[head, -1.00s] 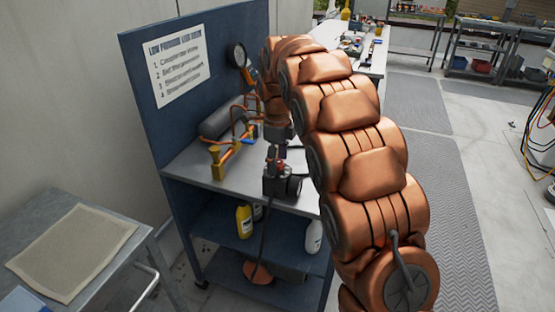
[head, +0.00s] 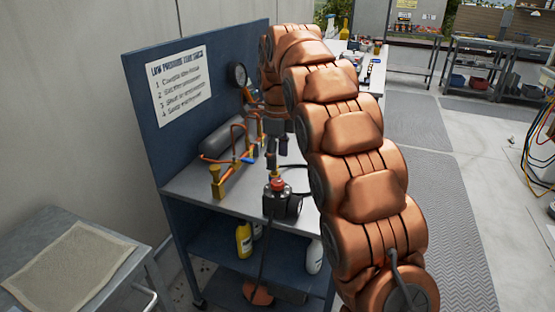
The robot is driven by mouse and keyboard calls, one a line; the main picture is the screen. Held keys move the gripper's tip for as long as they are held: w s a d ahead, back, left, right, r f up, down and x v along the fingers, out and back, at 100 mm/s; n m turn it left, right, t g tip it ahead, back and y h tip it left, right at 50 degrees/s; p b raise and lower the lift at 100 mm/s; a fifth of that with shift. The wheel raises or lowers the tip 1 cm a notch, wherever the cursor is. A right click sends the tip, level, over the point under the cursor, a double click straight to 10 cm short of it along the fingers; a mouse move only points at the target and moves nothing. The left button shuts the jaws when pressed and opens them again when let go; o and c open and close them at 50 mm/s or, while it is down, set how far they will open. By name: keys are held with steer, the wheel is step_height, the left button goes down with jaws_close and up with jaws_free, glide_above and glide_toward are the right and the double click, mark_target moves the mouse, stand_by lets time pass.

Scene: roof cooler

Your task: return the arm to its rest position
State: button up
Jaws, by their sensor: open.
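My copper-coloured arm arches from the lower right up and over the blue test bench (head: 225,198), with its end pointing down. My gripper (head: 277,152) hangs below the wrist with two dark fingers apart and nothing seen between them. It is above and just behind a dark pump-like device (head: 282,203) with a red top (head: 277,183). A gap shows between the fingertips and the red top. The arm's bend hides part of the bench's back right.
Orange pipes and brass fittings (head: 217,182), a grey cylinder (head: 222,137) and a gauge (head: 239,75) stand left of my gripper. A sign (head: 181,82) is on the back panel. Bottles (head: 244,240) sit on the lower shelf. A metal table (head: 130,262) is at left. Open floor lies right.

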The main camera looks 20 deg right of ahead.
steer(key=shift+s+r, duration=0.2)
steer(key=shift+s, duration=0.1)
steer(key=s+n+g+p, duration=0.1)
steer(key=s+n+p, duration=0.4)
steer(key=s+n, duration=0.7)
steer(key=s+n+p, duration=0.4)
steer(key=s+n, duration=0.9)
steer(key=s, duration=1.7)
steer(key=shift+s+f+n+g+p, duration=0.15)
steer(key=shift+n+g+p, duration=0.15)
steer(key=shift+g+p, duration=0.1)
